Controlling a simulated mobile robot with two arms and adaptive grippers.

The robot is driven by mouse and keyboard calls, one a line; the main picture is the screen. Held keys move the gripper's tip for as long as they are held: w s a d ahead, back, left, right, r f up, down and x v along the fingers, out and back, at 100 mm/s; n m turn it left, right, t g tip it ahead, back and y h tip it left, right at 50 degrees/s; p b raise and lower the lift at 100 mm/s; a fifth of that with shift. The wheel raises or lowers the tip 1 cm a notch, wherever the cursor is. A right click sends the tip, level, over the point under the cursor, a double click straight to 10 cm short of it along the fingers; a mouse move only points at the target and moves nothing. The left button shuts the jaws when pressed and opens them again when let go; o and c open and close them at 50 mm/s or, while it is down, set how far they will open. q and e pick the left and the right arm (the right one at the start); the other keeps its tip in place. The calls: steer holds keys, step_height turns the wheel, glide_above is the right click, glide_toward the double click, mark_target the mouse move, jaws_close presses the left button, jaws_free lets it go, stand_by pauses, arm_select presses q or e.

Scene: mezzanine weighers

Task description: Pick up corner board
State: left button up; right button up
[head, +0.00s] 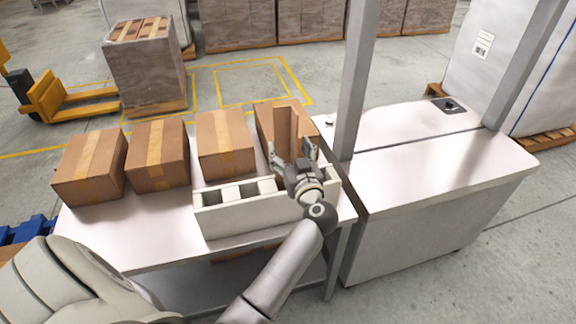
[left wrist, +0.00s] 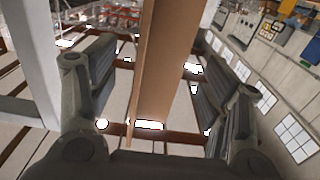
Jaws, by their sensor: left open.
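The corner board is a long brown angled strip. In the left wrist view the corner board (left wrist: 168,70) runs between the two fingers of my left gripper, with visible gaps on both sides. In the head view a brown angled cardboard piece (head: 287,122) stands just beyond my left gripper (head: 291,154), at the right end of a row of boxes; where board and box part there is unclear. My left gripper is open, with its fingers spread and pointing away from me. My right gripper is not in view.
A pale divided bin (head: 240,217) stands at the table's front edge, below my left gripper. Several taped cartons, one in the middle (head: 158,156), line the table (head: 150,225). A grey post (head: 352,80) rises close to the right. A white counter (head: 440,160) lies beyond it.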

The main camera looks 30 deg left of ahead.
mark_target(283, 142)
arm_select(q)
steer(key=x, duration=0.4)
steer(key=shift+a+f+p, duration=0.15)
steer(key=shift+a+p, duration=0.1)
steer(key=shift+p, duration=0.15)
steer(key=shift+w+a+f, duration=0.2)
steer(key=shift+w+a, duration=0.05)
steer(key=shift+a, duration=0.1)
steer(key=shift+s+d+r, duration=0.1)
steer(key=shift+c, duration=1.3)
steer(key=c, duration=1.2)
